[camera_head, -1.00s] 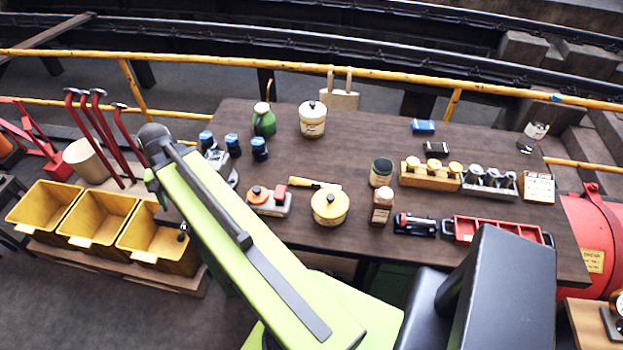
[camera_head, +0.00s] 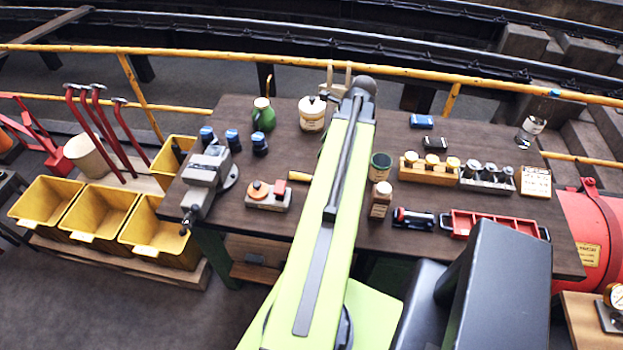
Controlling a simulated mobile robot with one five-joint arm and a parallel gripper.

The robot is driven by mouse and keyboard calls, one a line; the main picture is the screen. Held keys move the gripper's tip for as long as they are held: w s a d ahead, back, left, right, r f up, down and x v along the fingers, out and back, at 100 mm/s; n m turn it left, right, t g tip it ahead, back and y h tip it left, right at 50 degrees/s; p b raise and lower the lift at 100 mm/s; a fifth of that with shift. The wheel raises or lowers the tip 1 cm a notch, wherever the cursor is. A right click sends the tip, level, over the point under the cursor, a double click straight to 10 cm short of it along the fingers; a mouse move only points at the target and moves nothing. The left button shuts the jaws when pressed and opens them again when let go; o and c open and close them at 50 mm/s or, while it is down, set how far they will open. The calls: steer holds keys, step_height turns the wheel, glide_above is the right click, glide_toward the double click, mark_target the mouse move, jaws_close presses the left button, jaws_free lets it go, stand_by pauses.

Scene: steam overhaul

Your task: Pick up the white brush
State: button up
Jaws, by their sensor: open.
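I cannot make out a clearly white brush. A tool with a yellow handle (camera_head: 299,176) lies on the dark workbench (camera_head: 262,211); my arm hides its other end, so I cannot tell whether it is a brush. My green arm reaches up the picture across the middle of the bench.
A grey vise (camera_head: 208,176) sits at the bench's left end. Yellow bins (camera_head: 160,240) are at left; a yellow rail (camera_head: 210,57) runs behind.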

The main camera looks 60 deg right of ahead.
steer(key=b, duration=1.1)
glide_above(305, 176)
steer(key=s+d, duration=0.1)
steer(key=s, duration=0.1)
step_height(305, 176, down, 11)
steer(key=shift+s+f, duration=0.1)
steer(key=shift+s, duration=0.05)
steer(key=shift+f, duration=0.1)
steer(key=b+x, duration=0.4)
steer(key=x, duration=0.1)
steer(key=shift+a+f+b, duration=0.1)
steer(key=shift+a+b, duration=0.2)
steer(key=shift+b, duration=0.1)
jaws_close()
